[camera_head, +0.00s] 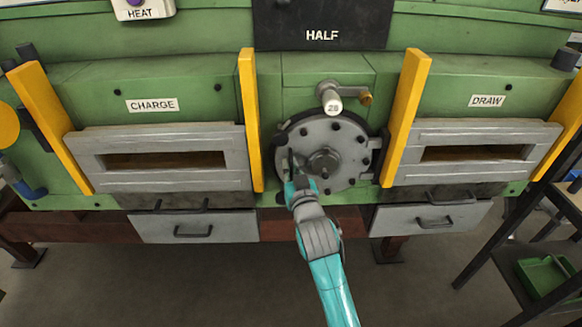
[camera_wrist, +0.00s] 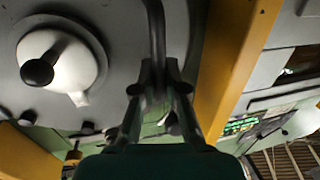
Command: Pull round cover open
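The round cover (camera_head: 344,138) is a grey bolted disc with a dark hub, in the middle of the green furnace front in the head view. It lies flat against the front, with a hinge-like bracket (camera_head: 376,152) at its right edge. My gripper (camera_head: 291,164) is at the cover's left side, partly hiding it. In the wrist view, a dark bar handle (camera_wrist: 155,25) runs down between the fingertips of my gripper (camera_wrist: 160,75). The fingers close in on the bar from both sides and appear to touch it. The grey cover surface (camera_wrist: 110,85) shows at left.
Yellow posts (camera_head: 251,120) and (camera_head: 406,118) stand out on both sides of the cover. A dark rack (camera_head: 520,230) stands at right. Floor in front is clear.

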